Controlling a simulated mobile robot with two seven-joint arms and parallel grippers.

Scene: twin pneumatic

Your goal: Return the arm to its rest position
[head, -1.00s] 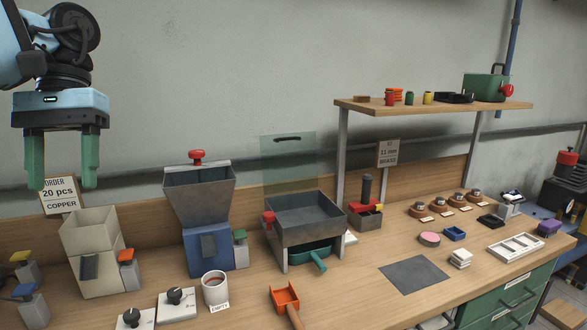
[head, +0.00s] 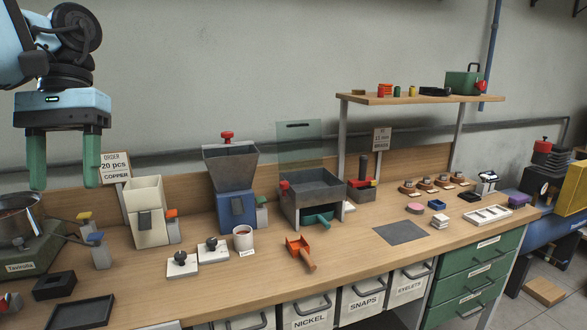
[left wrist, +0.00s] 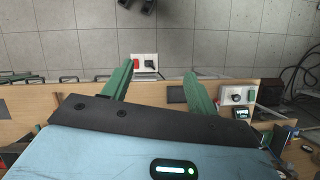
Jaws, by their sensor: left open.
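My left gripper (head: 64,162) hangs at the upper left of the head view, fingers pointing down. Its two green fingers are apart with nothing between them. It is in the air, above the left part of the workbench (head: 250,287). In the left wrist view the green fingers (left wrist: 158,80) are also spread and empty, with the bench edge and tiled floor behind them. My right gripper is in neither view.
On the bench stand a scale with a metal pan (head: 18,220), a cream hopper (head: 147,212), a blue-based hopper (head: 235,185), a grey tray stand (head: 312,195) and a white cup (head: 243,238). An orange scoop (head: 300,250) lies near the front. A shelf (head: 420,98) rises behind.

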